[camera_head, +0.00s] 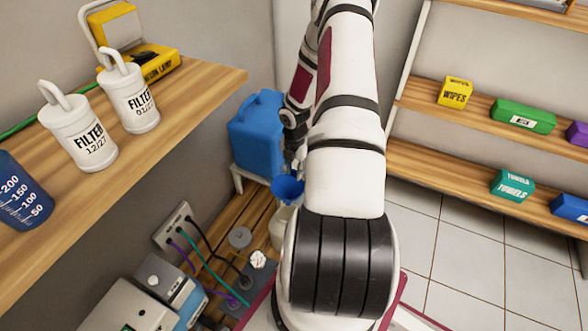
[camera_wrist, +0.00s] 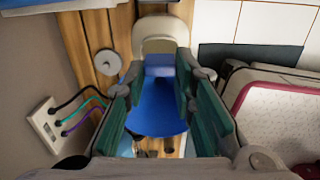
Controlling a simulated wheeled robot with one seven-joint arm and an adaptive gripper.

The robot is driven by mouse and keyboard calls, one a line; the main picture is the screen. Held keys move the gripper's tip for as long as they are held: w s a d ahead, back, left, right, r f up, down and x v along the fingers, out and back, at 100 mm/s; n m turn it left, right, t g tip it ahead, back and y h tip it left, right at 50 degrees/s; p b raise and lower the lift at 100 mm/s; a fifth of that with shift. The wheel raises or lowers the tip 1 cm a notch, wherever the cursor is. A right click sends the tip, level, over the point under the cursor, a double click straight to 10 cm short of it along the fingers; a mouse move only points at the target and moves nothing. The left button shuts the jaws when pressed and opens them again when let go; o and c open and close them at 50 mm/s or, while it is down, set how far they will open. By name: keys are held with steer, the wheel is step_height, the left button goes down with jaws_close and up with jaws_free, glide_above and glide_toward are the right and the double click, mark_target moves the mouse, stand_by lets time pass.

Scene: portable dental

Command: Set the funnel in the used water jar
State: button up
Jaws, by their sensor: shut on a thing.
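The blue funnel (camera_head: 287,189) is held in my gripper (camera_head: 296,163), low beside the blue can. In the wrist view the funnel (camera_wrist: 157,108) sits between the two green-padded fingers (camera_wrist: 160,100), which are shut on it. A cream jar (camera_head: 279,228), which looks like the used water jar, stands on the slatted wood just below the funnel, partly hidden by my arm. In the wrist view the jar (camera_wrist: 161,24) is at the top centre, and the funnel's end overlaps it in the picture. I cannot tell whether they touch.
A blue can (camera_head: 257,130) stands behind the funnel. A grey lid (camera_head: 240,238) lies on the slatted wood left of the jar. A socket strip (camera_head: 174,226) with cables and small devices is at the lower left. A shelf with filter bottles (camera_head: 75,138) juts out at left.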

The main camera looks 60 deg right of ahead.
steer(key=shift+f+b, duration=2.25)
steer(key=shift+f, duration=0.4)
steer(key=shift+f+b, duration=1.95)
steer(key=shift+f, duration=1.55)
steer(key=shift+f+b, duration=0.4)
steer(key=shift+f, duration=0.3)
steer(key=o, duration=1.1)
steer(key=shift+r, duration=0.1)
